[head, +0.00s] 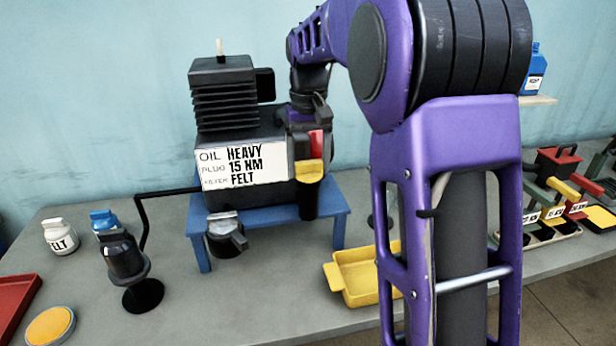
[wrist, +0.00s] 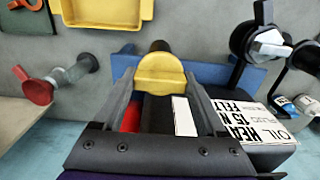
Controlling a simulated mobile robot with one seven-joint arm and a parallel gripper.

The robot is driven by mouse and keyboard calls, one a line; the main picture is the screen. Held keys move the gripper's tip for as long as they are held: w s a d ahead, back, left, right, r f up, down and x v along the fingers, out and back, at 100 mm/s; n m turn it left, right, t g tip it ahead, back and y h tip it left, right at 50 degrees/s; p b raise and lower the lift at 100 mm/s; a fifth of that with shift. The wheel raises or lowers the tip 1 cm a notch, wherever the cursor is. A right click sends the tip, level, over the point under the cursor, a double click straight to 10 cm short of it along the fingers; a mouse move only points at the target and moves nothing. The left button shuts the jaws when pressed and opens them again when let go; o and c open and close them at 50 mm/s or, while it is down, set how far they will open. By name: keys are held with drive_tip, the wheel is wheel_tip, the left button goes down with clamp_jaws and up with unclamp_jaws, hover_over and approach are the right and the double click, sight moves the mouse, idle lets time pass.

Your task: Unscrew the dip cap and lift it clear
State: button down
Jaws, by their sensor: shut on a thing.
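The dip cap is the yellow part (head: 309,172) at the right end of the dark compressor (head: 240,125). It sits at the top of a dark tube (head: 309,203). My gripper (head: 306,148) comes down over the cap from above and is shut on it. In the wrist view, the yellow cap (wrist: 160,74) lies between the two dark fingers of my gripper (wrist: 160,84). The cap looks in line with the tube; I cannot tell whether its thread is free. The fingers partly hide the cap's sides.
The compressor stands on a blue stand (head: 335,212). A yellow tray (head: 358,275) lies in front of it to the right. A black stand with a cup (head: 123,256), a white bottle (head: 60,237) and a red tray (head: 14,305) are at the left. My arm hides part of the bench.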

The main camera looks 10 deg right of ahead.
drive_tip(key=shift+r+p, duration=0.55)
drive_tip(key=shift+r, duration=0.2)
drive_tip(key=shift+r, duration=0.1)
wheel_tip(320, 180, up, 12)
drive_tip(key=shift+r, duration=0.2)
idle(0.5)
drive_tip(key=shift+d, duration=0.1)
